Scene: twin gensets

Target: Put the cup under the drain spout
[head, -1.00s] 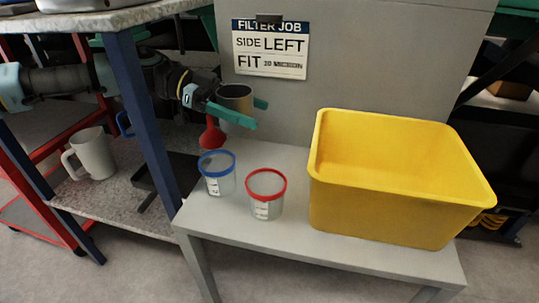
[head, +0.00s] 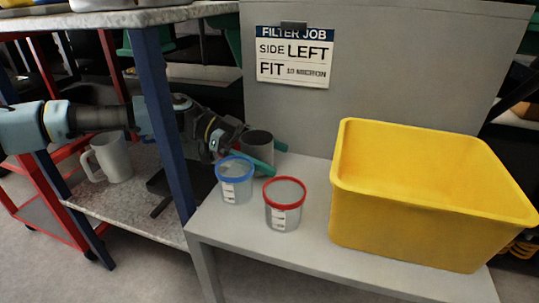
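The dark grey cup (head: 257,147) is between the green fingers of my gripper (head: 276,159), which is shut on it. The cup looks upright, low over the back of the grey bench (head: 310,258), behind the blue-rimmed beaker. I cannot tell whether its base touches the bench. The drain spout is not visible now; my arm and gripper cover the area where a red funnel-shaped part showed earlier.
A blue-rimmed beaker (head: 236,190) and a red-rimmed beaker (head: 284,217) stand in front of my gripper. A yellow bin (head: 400,220) fills the bench's right side. A sign (head: 295,58) hangs behind. A white mug (head: 113,158) stands on the left shelf.

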